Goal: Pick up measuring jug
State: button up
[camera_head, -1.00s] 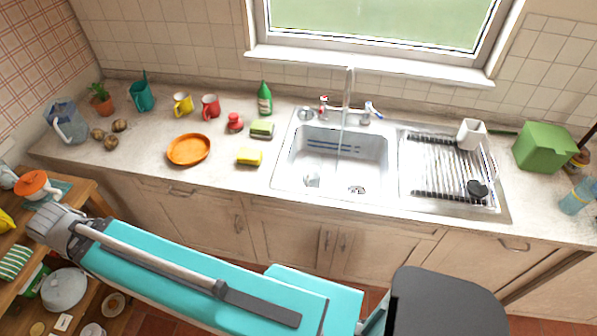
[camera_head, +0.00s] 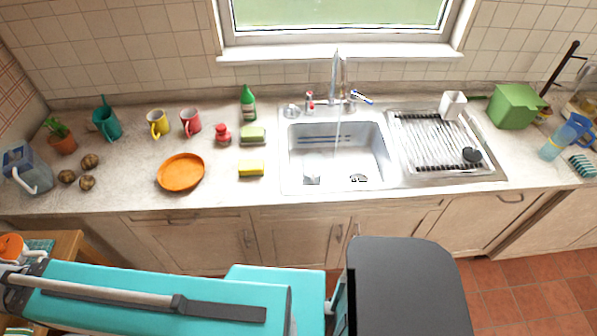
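A second clear, bluish jug (camera_head: 27,168) with a white handle stands at the counter's far left. A teal jug-like vessel (camera_head: 105,121) stands near the back left. My teal arm crosses the lower left of the view, well in front of the counter. My gripper is outside the picture.
The counter (camera_head: 225,190) holds an orange plate (camera_head: 181,173), mugs, sponges and a green bottle (camera_head: 248,103). A sink (camera_head: 375,165) with a running tap and a drying rack fill the middle. A green bin (camera_head: 515,107) stands beside the blue jug. Red floor tiles (camera_head: 530,270) are clear at lower right.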

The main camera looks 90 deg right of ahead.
aim_at(312, 162)
jog(key=z, duration=0.05)
jog(key=i, duration=1)
jog(key=z, duration=3.9)
